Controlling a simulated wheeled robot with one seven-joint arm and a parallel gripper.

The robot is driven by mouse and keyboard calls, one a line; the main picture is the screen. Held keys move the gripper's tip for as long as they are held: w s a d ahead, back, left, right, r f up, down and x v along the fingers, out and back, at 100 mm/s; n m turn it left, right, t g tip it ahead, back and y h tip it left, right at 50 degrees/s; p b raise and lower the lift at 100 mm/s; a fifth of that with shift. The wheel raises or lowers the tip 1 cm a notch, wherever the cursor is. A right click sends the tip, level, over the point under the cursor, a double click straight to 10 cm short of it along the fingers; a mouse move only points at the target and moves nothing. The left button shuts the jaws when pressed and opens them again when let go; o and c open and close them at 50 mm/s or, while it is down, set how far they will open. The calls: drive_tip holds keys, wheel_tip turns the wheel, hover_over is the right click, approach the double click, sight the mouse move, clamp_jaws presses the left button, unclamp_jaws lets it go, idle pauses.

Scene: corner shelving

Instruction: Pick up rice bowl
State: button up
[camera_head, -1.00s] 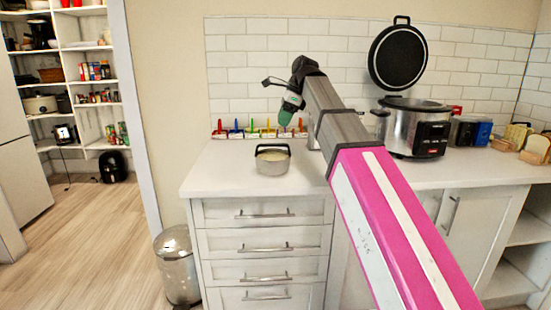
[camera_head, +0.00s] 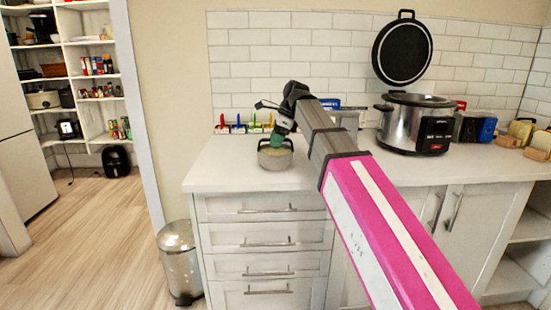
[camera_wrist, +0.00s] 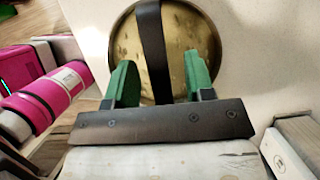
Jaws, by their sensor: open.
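My gripper (camera_head: 281,131) is right above the bowl in the head view, pointing down. In the wrist view its green fingers (camera_wrist: 159,72) are apart, one on each side of the handle. They are not closed on it. Whether a finger touches the bowl cannot be told.
The white counter (camera_head: 225,176) is clear left of the bowl. Small coloured-topped items (camera_head: 240,124) line the wall behind it. A metal bin (camera_head: 178,262) stands on the floor.

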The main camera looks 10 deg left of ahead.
drive_tip(key=shift+a+f, duration=0.15)
drive_tip(key=shift+f, duration=0.15)
drive_tip(key=shift+f, duration=0.25)
idle(0.4)
clamp_jaws()
idle(1.4)
